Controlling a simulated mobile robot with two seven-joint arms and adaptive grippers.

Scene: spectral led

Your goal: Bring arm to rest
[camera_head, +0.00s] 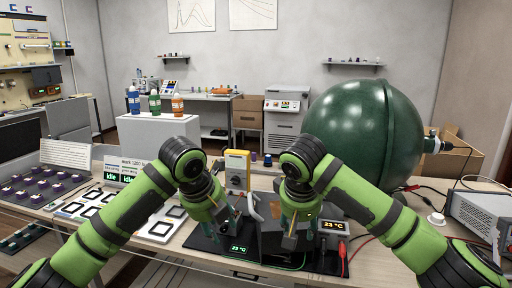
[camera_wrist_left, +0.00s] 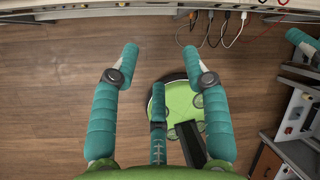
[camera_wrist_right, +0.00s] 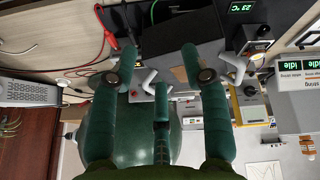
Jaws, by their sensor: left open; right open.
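My left gripper (camera_head: 226,226) hangs in front of the bench, left of my right gripper (camera_head: 300,228). Both have teal fingers that are spread apart with nothing between them. In the left wrist view, the left fingers (camera_wrist_left: 159,52) stand over brown floor and my own green base, with the bench edge along the top. In the right wrist view, the right fingers (camera_wrist_right: 160,52) face the bench, with the green sphere and white handle-like parts behind them. In the head view my wrists partly hide the grippers and the dark device behind them.
The large green sphere (camera_head: 356,116) stands on the bench (camera_head: 75,214), close to my right arm. A yellow multimeter (camera_head: 237,171) stands behind the grippers. A white box (camera_head: 158,136) with bottles is at the left back.

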